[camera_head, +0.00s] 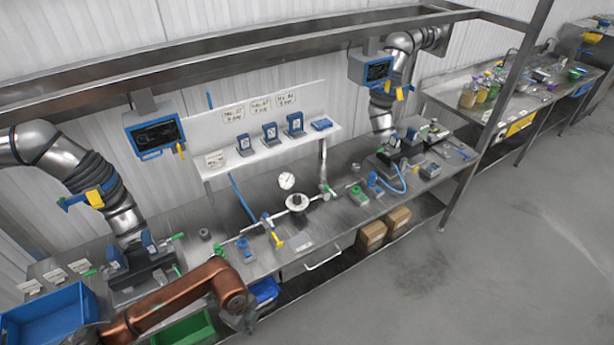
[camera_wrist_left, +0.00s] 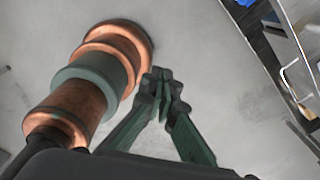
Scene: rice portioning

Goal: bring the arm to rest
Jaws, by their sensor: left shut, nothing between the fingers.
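My left arm reaches in from the lower left in the head view, with its copper-coloured links bent over the near end of the bench. My left gripper (camera_head: 243,320) hangs at the end of this arm, low in the picture, beside the bench's front edge. In the left wrist view the green fingers of the left gripper (camera_wrist_left: 163,82) meet at their tips with nothing between them. Grey floor lies behind the fingers. My right gripper is in neither view.
A steel bench (camera_head: 330,235) with gauges, valves and blue fittings runs along the wall. A blue bin (camera_head: 50,315) and a green bin (camera_head: 185,330) stand at lower left. Cardboard boxes (camera_head: 371,237) sit on the lower shelf. The floor (camera_head: 460,290) at right is clear.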

